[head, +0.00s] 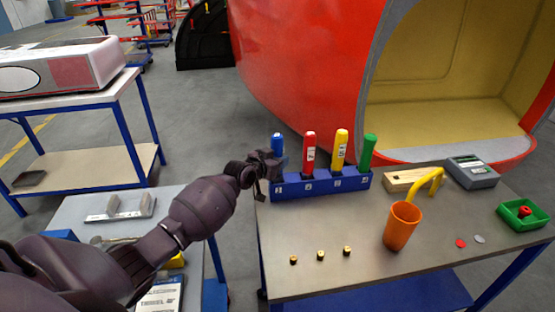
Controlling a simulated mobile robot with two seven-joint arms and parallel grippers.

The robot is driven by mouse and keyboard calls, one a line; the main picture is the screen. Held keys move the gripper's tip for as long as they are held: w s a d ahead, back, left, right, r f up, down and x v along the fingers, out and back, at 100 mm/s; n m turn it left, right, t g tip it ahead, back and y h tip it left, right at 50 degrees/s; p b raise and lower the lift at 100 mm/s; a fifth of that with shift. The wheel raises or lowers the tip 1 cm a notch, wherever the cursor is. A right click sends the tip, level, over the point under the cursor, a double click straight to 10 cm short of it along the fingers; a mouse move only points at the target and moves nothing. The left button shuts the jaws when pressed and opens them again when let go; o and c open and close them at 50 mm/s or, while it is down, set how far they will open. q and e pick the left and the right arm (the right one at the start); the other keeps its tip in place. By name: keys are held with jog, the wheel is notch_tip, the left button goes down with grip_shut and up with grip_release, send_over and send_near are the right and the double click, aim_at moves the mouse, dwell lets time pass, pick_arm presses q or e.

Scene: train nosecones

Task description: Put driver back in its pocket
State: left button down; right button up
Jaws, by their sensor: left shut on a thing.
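A blue rack (322,186) with several numbered pockets stands at the back left of the metal table. My left gripper (270,163) is at the rack's left end, shut on the blue driver (277,142). The blue driver is upright at the leftmost pocket, and its handle top sits lower than the others. My gripper hides its lower part, so I cannot tell how deep it sits. A red driver (309,150), a yellow driver (339,150) and a green driver (367,152) stand in the other pockets. My right gripper is not in view.
An orange cup (401,226) with a yellow bent tool stands mid-table. Three small brass pieces (320,255) lie in front of the rack. A wooden block (405,179), a grey device (472,171) and a green tray (522,216) are to the right. The red nosecone (300,60) rises behind.

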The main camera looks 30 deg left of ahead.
pick_arm(q)
jog(key=shift+f, duration=0.1)
jog(key=c, duration=0.6)
grip_release()
jog(key=shift+f, duration=0.15)
jog(key=v, duration=1.1)
jog(key=shift+w, duration=0.1)
